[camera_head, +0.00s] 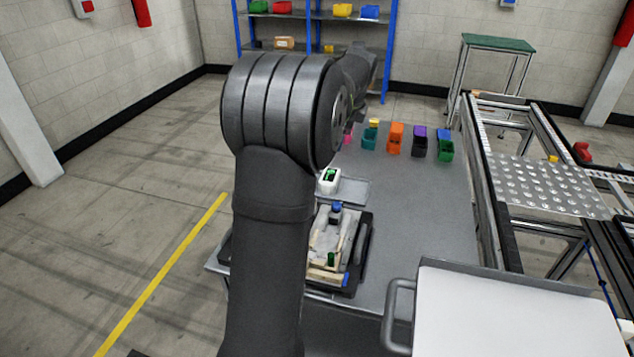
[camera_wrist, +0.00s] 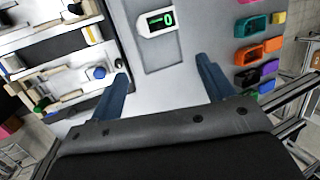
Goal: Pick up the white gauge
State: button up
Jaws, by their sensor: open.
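The white gauge (camera_head: 329,180) is a small box with a dark display. It sits on a flat grey tray (camera_head: 352,190) on the grey table, just beyond the pallet fixture. In the wrist view the gauge (camera_wrist: 157,22) is near the top middle, its dark screen showing a green zero. My gripper (camera_wrist: 162,75) is open, with its two blue-grey fingers spread wide and nothing between them. The gauge lies ahead of the fingertips, apart from them. In the head view my dark arm hides the gripper.
A pallet fixture (camera_head: 367,240) with blocks and a blue-topped part stands on the near side of the gauge. Several coloured bins (camera_head: 395,139) stand at the table's back. A conveyor (camera_head: 483,190) runs along the right. The table between the bins and conveyor is clear.

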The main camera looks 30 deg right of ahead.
jog(key=w+f+n, duration=0.2)
jog(key=f+n, duration=0.3)
jog(key=n, duration=0.1)
jog(key=w+f+n+h, duration=0.1)
jog(key=w+f+n, duration=0.2)
jog(key=f+n, duration=0.3)
jog(key=w+d+f+n+g+h, duration=0.1)
jog(key=w+f+n, duration=0.1)
jog(key=f+n, duration=0.3)
jog(key=shift+w+d+f+n, duration=0.1)
jog(key=shift+w+f+n, duration=0.3)
jog(key=shift+f, duration=0.1)
jog(key=x, duration=0.5)
jog(key=shift+s+a+f, duration=0.15)
jog(key=shift+a+f, duration=0.05)
jog(key=shift+a, duration=0.1)
jog(key=c, duration=1.2)
jog(key=shift+r, duration=0.15)
